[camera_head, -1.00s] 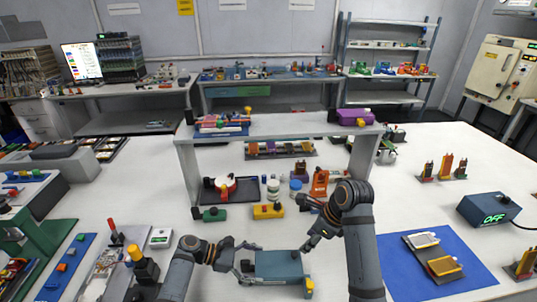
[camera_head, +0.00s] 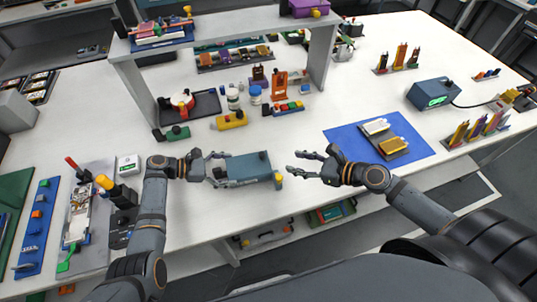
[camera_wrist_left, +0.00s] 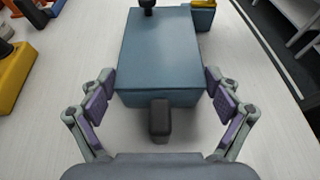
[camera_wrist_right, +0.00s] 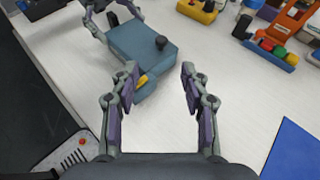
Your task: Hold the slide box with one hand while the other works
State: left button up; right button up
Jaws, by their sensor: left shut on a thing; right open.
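The slide box (camera_head: 248,168) is a blue-grey box lying on the white table near its front edge. It has a dark knob on top and a yellow piece at its right end. My left gripper (camera_head: 217,169) is shut on the box's left end. In the left wrist view its fingers flank the near end of the box (camera_wrist_left: 160,50). My right gripper (camera_head: 302,168) is open and empty, just right of the box and apart from it. In the right wrist view the box (camera_wrist_right: 138,48) lies beyond the open fingers.
A blue mat (camera_head: 350,137) with a silver and a gold pouch cell lies to the right. A yellow block (camera_head: 229,120) and a green block (camera_head: 173,133) stand behind the box. A raised shelf (camera_head: 220,38) spans the back. Bare table surrounds the box.

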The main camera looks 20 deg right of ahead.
aim_at(262, 154)
jog(key=x, duration=1.1)
jog(key=shift+w+a+f, duration=0.1)
jog(key=shift+w, duration=0.35)
jog(key=shift+c, duration=0.3)
grip_shut()
